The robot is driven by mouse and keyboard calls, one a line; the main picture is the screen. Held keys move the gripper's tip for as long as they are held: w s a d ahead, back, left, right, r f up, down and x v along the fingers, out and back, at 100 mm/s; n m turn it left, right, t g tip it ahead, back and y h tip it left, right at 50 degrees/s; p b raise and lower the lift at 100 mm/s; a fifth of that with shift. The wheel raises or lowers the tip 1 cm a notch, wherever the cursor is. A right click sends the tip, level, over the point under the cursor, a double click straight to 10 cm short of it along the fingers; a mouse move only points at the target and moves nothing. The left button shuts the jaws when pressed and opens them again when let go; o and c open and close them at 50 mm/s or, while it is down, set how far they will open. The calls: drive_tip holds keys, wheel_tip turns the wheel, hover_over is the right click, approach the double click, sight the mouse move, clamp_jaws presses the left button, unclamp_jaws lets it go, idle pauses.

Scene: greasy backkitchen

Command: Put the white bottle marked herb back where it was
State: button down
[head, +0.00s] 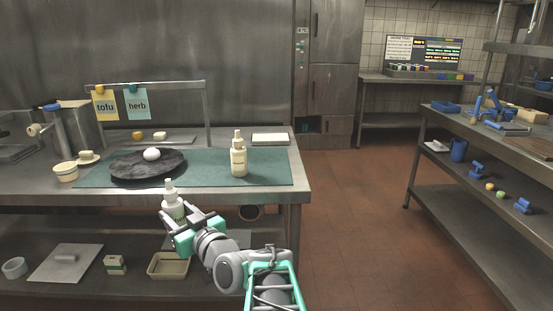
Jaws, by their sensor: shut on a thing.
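My gripper (187,226) is shut on a white bottle (173,203) with a narrow nozzle top. It holds the bottle roughly upright at the table's front edge, in front of the black round plate. The bottle's lower part is partly hidden by the gripper, and I cannot read its marking. A second, similar white bottle (238,162) stands on the right part of the green mat (276,172). Its label is too small to read. A blue card reading "herb" (137,104) hangs from the metal rail, beside a yellow card reading "tofu" (106,104).
The black plate (130,172) bears a white round thing (151,154). A pale tray (270,139) lies at the back right. Mat space between plate and standing bottle is clear. A lower shelf holds trays.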

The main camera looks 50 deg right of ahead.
drive_tip(key=s+d+r+m+g+h+p, duration=0.25)
drive_tip(key=s+d+r+h+p, duration=0.2)
drive_tip(key=d+r, duration=0.6)
drive_tip(key=s+d+r+m+g+h+p, duration=0.25)
drive_tip(key=s+d+r+m+h, duration=0.3)
drive_tip(key=d, duration=0.75)
drive_tip(key=shift+n+t, duration=0.4)
drive_tip(key=shift+n, duration=0.2)
drive_tip(key=w+d+f, duration=0.2)
drive_tip(key=d+f, duration=0.1)
drive_tip(key=d, duration=0.1)
drive_tip(key=w+d+f, duration=0.2)
drive_tip(key=d+f, duration=0.1)
drive_tip(key=d, duration=0.1)
drive_tip(key=w+d+f, duration=0.3)
drive_tip(key=d, duration=0.1)
drive_tip(key=shift+d+f, duration=0.15)
drive_tip(key=shift+f, duration=1.25)
drive_tip(key=shift+f+b, duration=0.1)
drive_tip(key=shift+b, duration=0.25)
drive_tip(key=shift+f, duration=0.1)
drive_tip(key=c, duration=0.7)
unclamp_jaws()
